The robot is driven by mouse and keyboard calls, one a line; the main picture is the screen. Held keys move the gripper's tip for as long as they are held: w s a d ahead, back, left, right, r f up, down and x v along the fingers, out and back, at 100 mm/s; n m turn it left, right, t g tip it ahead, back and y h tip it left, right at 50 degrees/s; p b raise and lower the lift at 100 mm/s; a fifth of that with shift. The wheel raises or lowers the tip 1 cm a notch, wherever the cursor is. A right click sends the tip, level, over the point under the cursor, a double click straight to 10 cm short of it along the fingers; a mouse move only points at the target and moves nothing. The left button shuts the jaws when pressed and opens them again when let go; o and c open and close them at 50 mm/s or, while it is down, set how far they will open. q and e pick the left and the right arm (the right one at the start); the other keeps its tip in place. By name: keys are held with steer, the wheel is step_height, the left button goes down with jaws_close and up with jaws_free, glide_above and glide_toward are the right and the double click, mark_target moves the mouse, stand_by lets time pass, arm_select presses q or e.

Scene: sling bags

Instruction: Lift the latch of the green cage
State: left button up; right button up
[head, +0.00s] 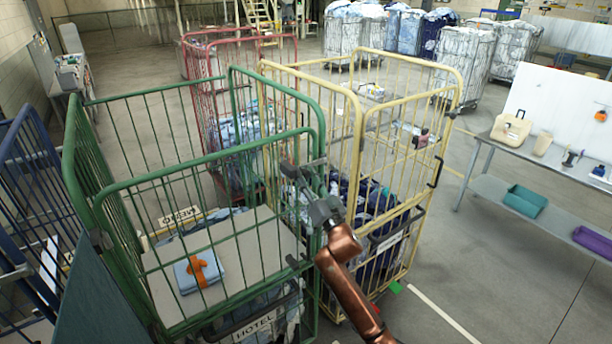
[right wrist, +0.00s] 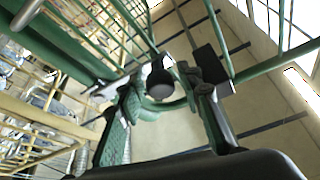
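The green cage (head: 150,183) stands in front of me on the left, with a half shelf inside it. My right gripper (head: 303,170) is at the cage's right front corner, near the top of the post. In the right wrist view its fingers (right wrist: 165,90) are spread, with a dark rounded knob (right wrist: 161,78) showing between them near green bars. The knob looks like part of the latch. I cannot tell whether the fingers touch it. A black fitting (head: 298,262) also sits lower on the cage's right front side. My left gripper is not in view.
A yellow cage (head: 362,52) with dark bags stands close on the right, behind my right arm. A red cage (head: 205,90) is behind. A blue cage (head: 30,190) is at left. A folded blue item (head: 198,272) lies on the green cage's shelf.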

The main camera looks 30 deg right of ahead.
jaws_close()
stand_by(0.5)
